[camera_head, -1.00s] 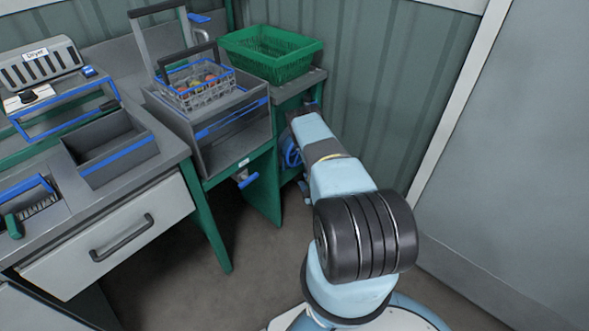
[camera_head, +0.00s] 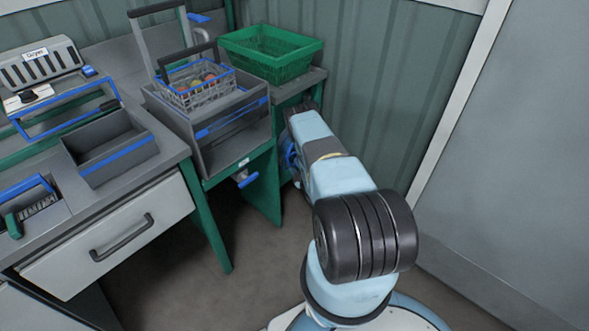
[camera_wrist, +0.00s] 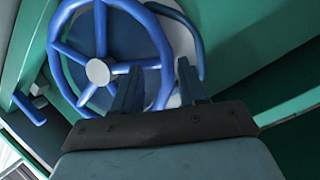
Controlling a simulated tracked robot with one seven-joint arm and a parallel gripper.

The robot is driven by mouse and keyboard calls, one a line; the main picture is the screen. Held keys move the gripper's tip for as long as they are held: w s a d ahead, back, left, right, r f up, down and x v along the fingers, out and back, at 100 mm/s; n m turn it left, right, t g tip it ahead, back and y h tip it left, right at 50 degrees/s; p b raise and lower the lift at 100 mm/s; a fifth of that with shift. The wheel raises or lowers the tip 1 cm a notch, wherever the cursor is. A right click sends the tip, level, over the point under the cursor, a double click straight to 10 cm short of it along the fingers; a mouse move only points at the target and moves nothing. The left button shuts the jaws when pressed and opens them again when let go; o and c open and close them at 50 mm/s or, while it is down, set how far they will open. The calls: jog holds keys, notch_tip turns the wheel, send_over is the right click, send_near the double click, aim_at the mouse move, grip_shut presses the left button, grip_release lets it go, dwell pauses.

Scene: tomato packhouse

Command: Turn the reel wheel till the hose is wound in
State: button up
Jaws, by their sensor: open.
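The blue reel wheel (camera_wrist: 63,53) shows in the wrist view, with spokes and a pale round hub, on a green panel. A piece of blue hose (camera_wrist: 199,50) curves to its right beside a pale part. In the head view only a sliver of the wheel (camera_head: 288,153) shows behind my arm. My gripper (camera_wrist: 157,78) is open in the wrist view. Its left finger overlaps the wheel's lower right spoke and rim; its right finger lies just outside the rim. I cannot tell whether either finger touches. The head view hides the gripper behind the arm.
A blue handle (camera_head: 246,180) sticks out from the green bench frame left of the wheel; it also shows in the wrist view (camera_wrist: 29,108). A green crate (camera_head: 270,66) and a wire basket of tomatoes (camera_head: 196,92) stand above. Floor left of my arm is clear.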

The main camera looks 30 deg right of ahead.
jog(key=shift+c, duration=0.2)
grip_shut()
